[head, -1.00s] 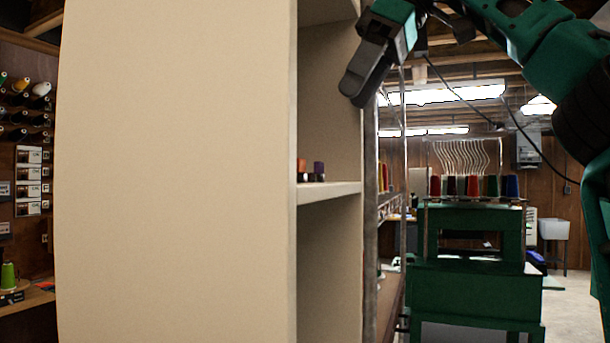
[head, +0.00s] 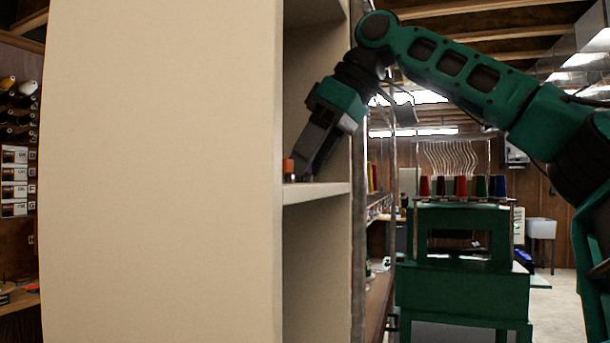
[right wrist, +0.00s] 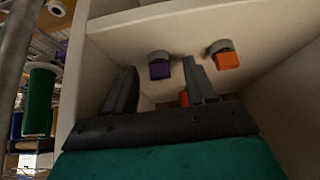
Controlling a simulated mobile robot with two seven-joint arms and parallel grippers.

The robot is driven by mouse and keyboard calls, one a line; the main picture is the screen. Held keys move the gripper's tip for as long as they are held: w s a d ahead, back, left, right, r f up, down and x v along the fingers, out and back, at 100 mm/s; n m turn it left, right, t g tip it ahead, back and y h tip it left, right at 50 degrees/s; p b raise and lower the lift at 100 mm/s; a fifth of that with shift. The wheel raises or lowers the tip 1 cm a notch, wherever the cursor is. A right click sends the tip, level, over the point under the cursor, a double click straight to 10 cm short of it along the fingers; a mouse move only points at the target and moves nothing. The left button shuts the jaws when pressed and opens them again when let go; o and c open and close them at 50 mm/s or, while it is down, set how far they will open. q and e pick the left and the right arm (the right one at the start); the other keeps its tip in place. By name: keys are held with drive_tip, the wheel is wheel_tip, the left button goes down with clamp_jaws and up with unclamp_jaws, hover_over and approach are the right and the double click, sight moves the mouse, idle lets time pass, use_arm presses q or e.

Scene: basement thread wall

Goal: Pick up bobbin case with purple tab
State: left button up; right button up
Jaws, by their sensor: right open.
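The bobbin case with the purple tab (right wrist: 160,66) stands on the shelf in the right wrist view, just beyond and between my open fingertips. In the head view it cannot be made out behind my right gripper (head: 304,172). My left gripper is not in view.
The cream shelf unit's side panel (head: 160,170) fills the left of the head view. The shelf board (head: 318,191) lies under the gripper. A red-orange object (right wrist: 184,98) shows partly between the fingers. A green machine with thread cones (head: 465,260) stands behind.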

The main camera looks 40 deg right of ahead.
clamp_jaws()
idle(0.6)
drive_tip(key=shift+a, duration=0.1)
